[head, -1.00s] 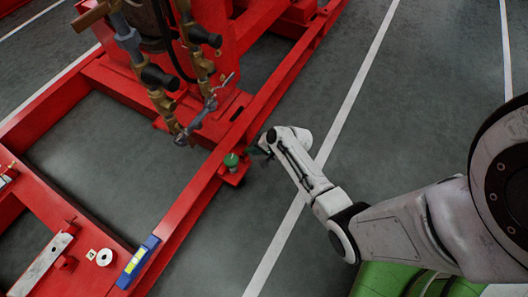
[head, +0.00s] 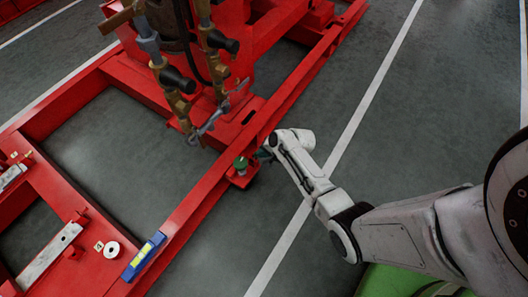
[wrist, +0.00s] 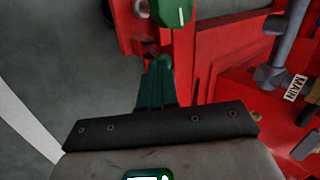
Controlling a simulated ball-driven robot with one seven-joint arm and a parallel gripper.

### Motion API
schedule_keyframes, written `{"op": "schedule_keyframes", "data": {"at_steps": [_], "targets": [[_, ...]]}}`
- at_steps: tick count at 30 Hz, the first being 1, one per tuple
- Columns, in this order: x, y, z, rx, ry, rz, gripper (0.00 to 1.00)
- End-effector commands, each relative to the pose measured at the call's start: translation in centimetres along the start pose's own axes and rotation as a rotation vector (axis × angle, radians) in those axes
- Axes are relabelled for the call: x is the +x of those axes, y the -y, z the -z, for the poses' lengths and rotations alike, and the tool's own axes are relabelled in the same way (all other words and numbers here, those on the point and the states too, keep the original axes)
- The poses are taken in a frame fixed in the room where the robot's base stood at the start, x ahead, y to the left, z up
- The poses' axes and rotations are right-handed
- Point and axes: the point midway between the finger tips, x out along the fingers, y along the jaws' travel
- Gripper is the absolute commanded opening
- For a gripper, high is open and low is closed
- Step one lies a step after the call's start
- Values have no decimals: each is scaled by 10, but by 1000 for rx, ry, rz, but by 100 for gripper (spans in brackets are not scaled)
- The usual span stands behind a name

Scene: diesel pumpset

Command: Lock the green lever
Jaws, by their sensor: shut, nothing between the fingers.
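The green lever shows as a round green knob (head: 240,163) on a small red bracket at the outer side of the red frame. In the wrist view the green knob (wrist: 174,12) is at the top edge, partly cut off, with a white line on it. My gripper (head: 261,154) is just right of the knob in the head view. In the wrist view its dark green fingers (wrist: 159,64) are together, empty, and point toward the knob. A small gap shows between the fingertips and the knob there. Whether they touch anything red behind is unclear.
The red frame (head: 200,190) runs diagonally beside my gripper. Floor at right is clear.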

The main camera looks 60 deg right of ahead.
Motion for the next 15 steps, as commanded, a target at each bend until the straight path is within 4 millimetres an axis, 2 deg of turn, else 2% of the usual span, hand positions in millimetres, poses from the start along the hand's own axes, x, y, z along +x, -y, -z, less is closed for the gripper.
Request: {"op": "schedule_keyframes", "data": {"at_steps": [8,15], "targets": [[0,11,0,1,9,-74,0],[6,27,2,13,22,-224,0]]}}
